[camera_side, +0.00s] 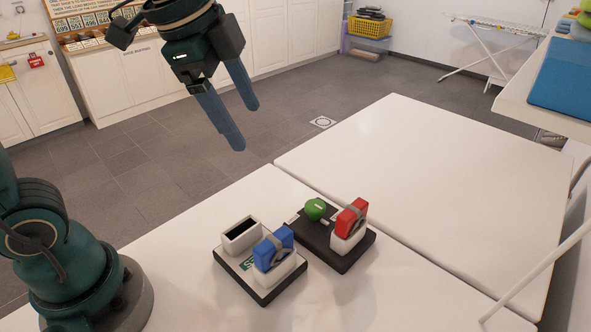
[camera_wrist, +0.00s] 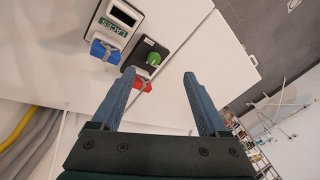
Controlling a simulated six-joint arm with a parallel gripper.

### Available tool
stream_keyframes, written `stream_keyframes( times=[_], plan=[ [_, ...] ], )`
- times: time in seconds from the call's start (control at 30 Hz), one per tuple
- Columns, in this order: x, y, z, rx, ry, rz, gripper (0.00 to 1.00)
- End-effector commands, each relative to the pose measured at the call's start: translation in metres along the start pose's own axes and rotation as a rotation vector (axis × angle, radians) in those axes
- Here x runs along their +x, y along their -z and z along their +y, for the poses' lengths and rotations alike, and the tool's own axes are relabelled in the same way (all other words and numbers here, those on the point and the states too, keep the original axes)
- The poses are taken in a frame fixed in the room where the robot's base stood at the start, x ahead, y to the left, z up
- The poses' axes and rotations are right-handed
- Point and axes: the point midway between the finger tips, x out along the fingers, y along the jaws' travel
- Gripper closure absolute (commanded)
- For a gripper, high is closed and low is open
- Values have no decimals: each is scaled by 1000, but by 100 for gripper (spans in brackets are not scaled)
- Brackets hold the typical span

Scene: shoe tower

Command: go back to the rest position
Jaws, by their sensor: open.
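My gripper (camera_side: 236,122) is open and empty, raised well above and to the left of the table things in the side view. Its two blue fingers also show spread apart in the wrist view (camera_wrist: 159,77). On the table, a light-topped block with a dark base (camera_side: 231,268) carries a white box with a dark slot (camera_side: 241,234) and a blue piece with a grey band (camera_side: 273,248). Beside it, a dark base (camera_side: 343,262) carries a green knob (camera_side: 315,209) and a red piece (camera_side: 351,218) on a white block. In the wrist view the red piece (camera_wrist: 141,84) is partly hidden by a finger.
The white table (camera_side: 440,190) is bare around and to the right of the two bases, with a seam across it. A blue mat (camera_side: 562,78) lies on a counter at the right. A drying rack (camera_side: 490,40) and yellow basket (camera_side: 370,27) stand far back.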

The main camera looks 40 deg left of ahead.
Motion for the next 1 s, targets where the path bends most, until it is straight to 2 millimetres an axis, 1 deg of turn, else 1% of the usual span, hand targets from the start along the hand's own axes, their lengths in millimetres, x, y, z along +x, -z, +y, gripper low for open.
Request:
stream_keyframes(
  times=[0.03,0.1,0.2,0.27,0.4,0.5,0.57,0.7,1.0],
  plan=[
    [-6,-10,8,-69,24,13,23],
    [-9,-22,20,-177,48,29,23],
    [-9,-38,38,-342,79,56,23],
    [-5,-48,50,-449,92,71,23],
    [10,-67,74,-691,102,95,23],
    [24,-76,86,-839,87,90,23],
    [29,-78,89,-904,78,83,23],
    [28,-76,86,-986,83,101,23],
    [28,-76,86,-995,82,101,23]
  ],
)
